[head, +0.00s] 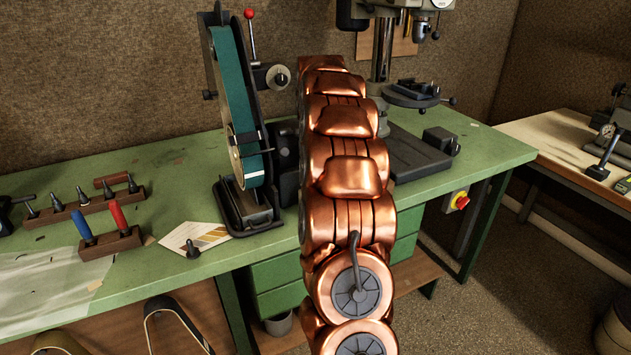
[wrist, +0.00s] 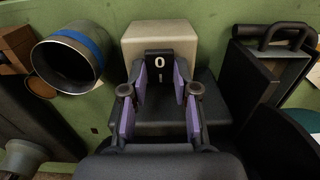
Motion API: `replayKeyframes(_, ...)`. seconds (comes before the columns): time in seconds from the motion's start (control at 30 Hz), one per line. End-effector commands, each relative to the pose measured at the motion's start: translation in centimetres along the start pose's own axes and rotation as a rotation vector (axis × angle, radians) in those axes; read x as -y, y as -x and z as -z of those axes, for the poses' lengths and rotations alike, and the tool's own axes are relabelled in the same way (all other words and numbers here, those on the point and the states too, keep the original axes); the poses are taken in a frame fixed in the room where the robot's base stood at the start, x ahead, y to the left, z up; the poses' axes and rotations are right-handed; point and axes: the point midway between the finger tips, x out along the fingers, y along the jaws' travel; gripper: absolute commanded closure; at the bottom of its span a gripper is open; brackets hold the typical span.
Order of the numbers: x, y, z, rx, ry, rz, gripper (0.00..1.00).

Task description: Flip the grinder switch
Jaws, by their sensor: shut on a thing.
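The belt grinder (head: 228,95), with a teal belt and black frame, stands on the green bench left of my copper arm. In the wrist view, a black rocker switch (wrist: 159,62) marked 0 and I is set in the face of a beige box. My gripper (wrist: 160,76), with purple pads, has one finger on each side of the switch and is shut on it. My fingertips cover its side edges; the 0 and I marks show between them. In the head view, my arm hides my gripper and the switch.
A grey cylinder with a blue band (wrist: 70,58) is close on the left of my gripper. A drill press (head: 405,95) stands behind my arm. Screwdrivers in a wooden block (head: 108,240) stand at the bench's left.

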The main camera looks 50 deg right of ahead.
Motion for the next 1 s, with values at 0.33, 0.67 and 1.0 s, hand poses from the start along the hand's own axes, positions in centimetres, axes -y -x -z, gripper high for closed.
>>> replayKeyframes(0.33, 0.0, -0.1, -0.1, 0.002, 0.000, 0.000, 0.60)
replayKeyframes(0.67, 0.0, 0.0, 0.0, 0.000, 0.000, 0.000, 0.46)
replayKeyframes(1.0, 0.0, 0.9, 0.0, 0.000, 0.001, 0.000, 0.46)
